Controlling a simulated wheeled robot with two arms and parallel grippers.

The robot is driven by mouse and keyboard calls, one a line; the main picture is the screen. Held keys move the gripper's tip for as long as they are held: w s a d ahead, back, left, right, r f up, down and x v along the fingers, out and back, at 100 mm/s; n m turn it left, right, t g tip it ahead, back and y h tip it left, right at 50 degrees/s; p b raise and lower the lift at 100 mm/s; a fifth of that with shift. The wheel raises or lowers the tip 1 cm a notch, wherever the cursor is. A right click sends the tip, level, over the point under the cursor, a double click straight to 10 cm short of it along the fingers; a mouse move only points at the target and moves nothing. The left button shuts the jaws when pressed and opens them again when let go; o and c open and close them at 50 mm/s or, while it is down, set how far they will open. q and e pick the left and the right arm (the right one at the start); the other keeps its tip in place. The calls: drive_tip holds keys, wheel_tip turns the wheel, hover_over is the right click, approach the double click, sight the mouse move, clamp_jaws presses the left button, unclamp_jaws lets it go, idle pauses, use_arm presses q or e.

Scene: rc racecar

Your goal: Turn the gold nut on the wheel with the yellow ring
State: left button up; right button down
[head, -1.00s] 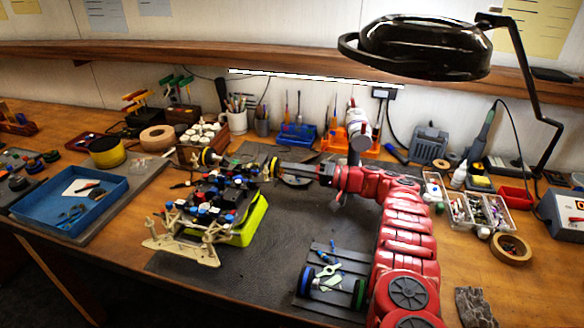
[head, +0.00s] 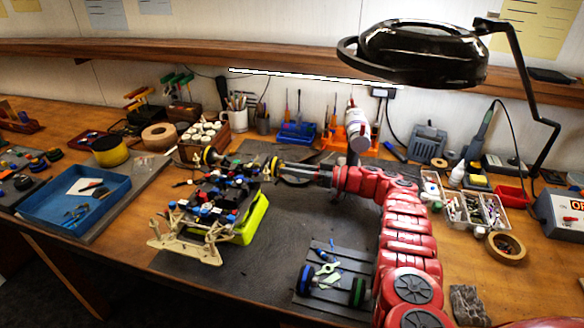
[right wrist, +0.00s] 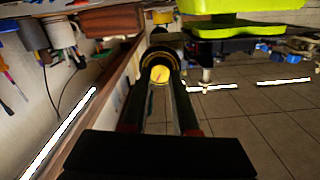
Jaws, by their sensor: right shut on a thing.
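The racecar chassis (head: 213,196) stands on the dark mat, raised on a bright yellow-green stand (head: 250,222). A wheel with a yellow ring (head: 274,167) is on its right far corner; in the right wrist view the ring (right wrist: 159,54) surrounds the gold nut (right wrist: 159,75). My right gripper (head: 284,169) comes at this wheel from the right. In the right wrist view its fingers (right wrist: 159,85) are shut on the gold nut, which still shows between them. The nut is too small to make out in the head view. My left gripper is not in view.
A blue tray (head: 120,192) stands left, and a black lamp (head: 420,60) hangs above right. The mat before the chassis is clear.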

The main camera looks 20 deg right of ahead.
drive_tip(key=n, duration=0.2)
drive_tip(key=shift+f+n, duration=0.1)
drive_tip(key=shift+n, duration=0.3)
drive_tip(key=shift+n+b, duration=0.7)
drive_tip(key=shift+n, duration=0.7)
drive_tip(key=c, duration=0.6)
unclamp_jaws()
drive_tip(key=shift+c, duration=0.2)
drive_tip(key=shift+s, duration=0.1)
drive_tip(key=b+v, duration=0.3)
drive_tip(key=v, duration=1.4)
drive_tip(key=shift+b, duration=0.3)
